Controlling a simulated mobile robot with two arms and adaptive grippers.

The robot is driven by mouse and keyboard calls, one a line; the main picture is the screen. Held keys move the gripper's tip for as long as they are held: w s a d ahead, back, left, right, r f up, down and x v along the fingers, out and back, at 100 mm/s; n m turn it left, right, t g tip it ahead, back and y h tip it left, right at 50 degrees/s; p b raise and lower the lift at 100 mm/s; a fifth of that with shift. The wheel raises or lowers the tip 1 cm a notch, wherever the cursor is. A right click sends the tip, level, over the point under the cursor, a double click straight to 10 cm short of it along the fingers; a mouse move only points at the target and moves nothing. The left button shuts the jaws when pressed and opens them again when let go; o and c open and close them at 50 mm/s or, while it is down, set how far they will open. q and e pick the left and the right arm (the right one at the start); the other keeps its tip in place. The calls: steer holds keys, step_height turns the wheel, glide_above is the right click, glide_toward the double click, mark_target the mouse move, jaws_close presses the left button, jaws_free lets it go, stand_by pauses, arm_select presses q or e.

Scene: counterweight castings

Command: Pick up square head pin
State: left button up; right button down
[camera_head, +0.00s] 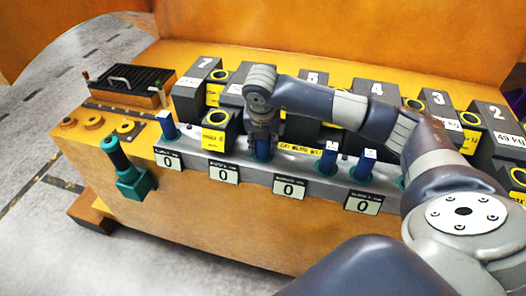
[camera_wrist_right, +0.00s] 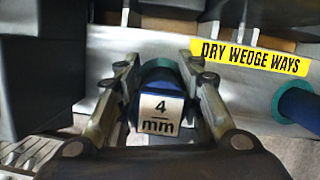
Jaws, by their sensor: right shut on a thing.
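My right gripper (camera_head: 263,138) reaches down over the sloped rail on the front of the orange bench. It is shut on a blue pin (camera_head: 263,152), whose lower part shows below the fingers. In the right wrist view the pin's square white head (camera_wrist_right: 159,115) reads "4 mm", and the fingers of the gripper (camera_wrist_right: 165,95) lie on both sides of it. A teal collar (camera_wrist_right: 165,64) shows behind the pin; whether the pin is still seated cannot be told. Other blue pins stand along the rail, such as one at left (camera_head: 169,128) and one at right (camera_head: 328,160). My left gripper is not in view.
Dark numbered weight blocks (camera_head: 395,85) stand close behind the rail. Label plates reading "0" (camera_head: 224,173) line its front. A teal clamp with a black handle (camera_head: 135,183) sticks out at left. A black grated box (camera_head: 134,85) stands at the back left.

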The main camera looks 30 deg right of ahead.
step_height(320, 180, up, 9)
steer(key=b, duration=0.3)
steer(key=shift+w, duration=0.1)
step_height(320, 180, up, 11)
steer(key=p, duration=0.6)
steer(key=shift+p, duration=0.3)
steer(key=shift+d, duration=0.1)
